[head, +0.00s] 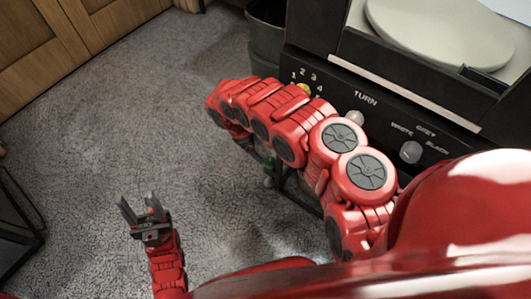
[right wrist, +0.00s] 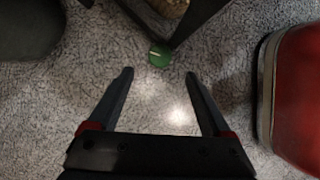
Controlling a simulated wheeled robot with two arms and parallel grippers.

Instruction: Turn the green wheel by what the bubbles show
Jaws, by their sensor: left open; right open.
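In the right wrist view a small green disc with a pale mark, which looks like the green wheel (right wrist: 159,55), sits at the foot of a dark structure. My right gripper (right wrist: 159,78) is open and empty, its fingertips spread below and to either side of the wheel in that picture. In the head view my right arm hides this gripper. A small dark green bit (head: 269,164) shows under that arm; I cannot tell if it is the wheel. My left gripper (head: 143,212) is open and empty over the floor. I see no bubbles in either view.
A pale round plate (head: 440,30) sits above. A dark bin (head: 266,40) stands beside it.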

